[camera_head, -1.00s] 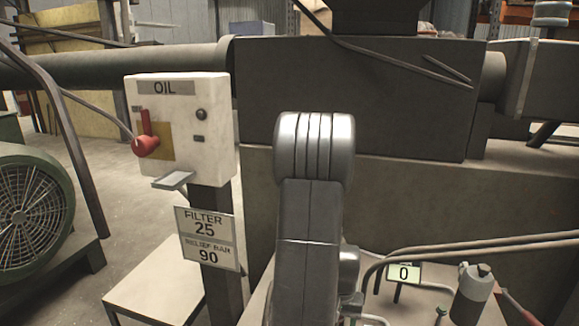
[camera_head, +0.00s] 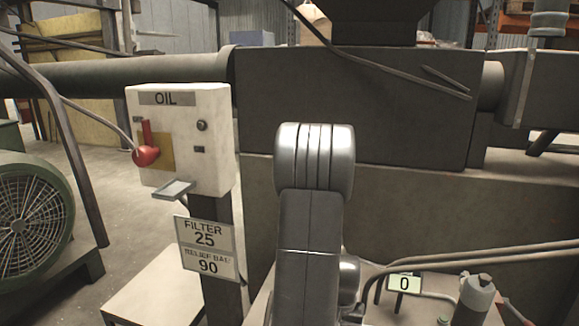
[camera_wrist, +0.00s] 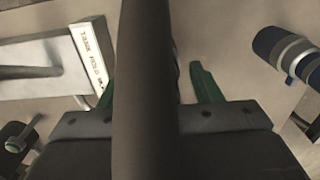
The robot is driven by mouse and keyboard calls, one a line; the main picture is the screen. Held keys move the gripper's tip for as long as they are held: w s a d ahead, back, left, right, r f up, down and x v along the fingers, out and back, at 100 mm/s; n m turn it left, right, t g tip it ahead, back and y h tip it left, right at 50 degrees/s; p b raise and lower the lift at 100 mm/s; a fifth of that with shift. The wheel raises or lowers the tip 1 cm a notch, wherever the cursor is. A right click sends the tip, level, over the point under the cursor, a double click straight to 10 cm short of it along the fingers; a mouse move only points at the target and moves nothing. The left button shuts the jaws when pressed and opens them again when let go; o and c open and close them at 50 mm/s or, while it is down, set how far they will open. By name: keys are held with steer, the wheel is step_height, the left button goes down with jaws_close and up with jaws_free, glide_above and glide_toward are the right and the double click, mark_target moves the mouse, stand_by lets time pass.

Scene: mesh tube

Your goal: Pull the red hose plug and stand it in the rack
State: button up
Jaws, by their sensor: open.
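The red hose plug (camera_head: 146,156) sits on the front of the white OIL box (camera_head: 184,140), with a grey hose running to it from the upper left. A red upright piece stands just above it. A small grey ledge (camera_head: 173,189) juts out below the box; I cannot tell if it is the rack. My gripper (camera_wrist: 155,85) shows in the wrist view with two green fingers apart. A dark round bar crosses between them, and I cannot tell what it is. The plug is not visible in the wrist view. The gripper itself is not visible in the head view.
A sign (camera_head: 207,249) reading FILTER 25 hangs on the post under the box. A green fan housing (camera_head: 30,215) stands at left, a large grey machine (camera_head: 400,110) behind my arm. Pipes and a grey cylinder (camera_head: 475,297) are at lower right. A pale low stand (camera_head: 160,285) is below.

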steer(key=shift+s+f, duration=0.1)
steer(key=shift+c, duration=0.2)
jaws_close()
steer(key=shift+r+p, duration=2.55)
steer(key=shift+r, duration=0.55)
